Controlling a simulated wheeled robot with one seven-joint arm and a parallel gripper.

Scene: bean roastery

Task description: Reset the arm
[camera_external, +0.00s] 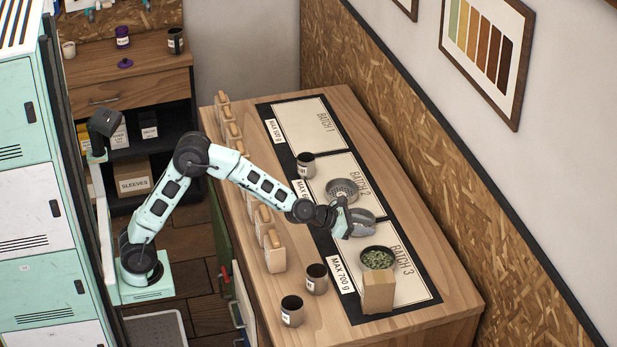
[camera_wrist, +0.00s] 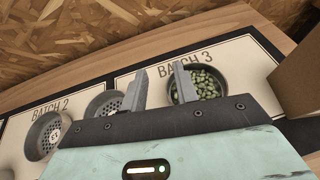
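My arm reaches over the wooden counter (camera_external: 440,270) from the left in the external view. My gripper (camera_external: 350,222) is over the mat between the BATCH 2 and BATCH 3 panels, close to a grey metal dish (camera_external: 364,226). In the wrist view, my gripper (camera_wrist: 160,84) has its two fingers apart with only the mat visible between them. There the grey dish (camera_wrist: 98,103) is partly hidden behind the left finger. A dark dish of green beans (camera_wrist: 207,84) lies by the right finger.
Another grey dish (camera_external: 342,190) is on BATCH 2, beside a dark cup (camera_external: 306,165). A cardboard box (camera_external: 378,292) stands near BATCH 3. Two cups (camera_external: 317,279) (camera_external: 292,311) and a row of tan bags (camera_external: 275,250) line the left edge. BATCH 1 (camera_external: 305,122) is bare.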

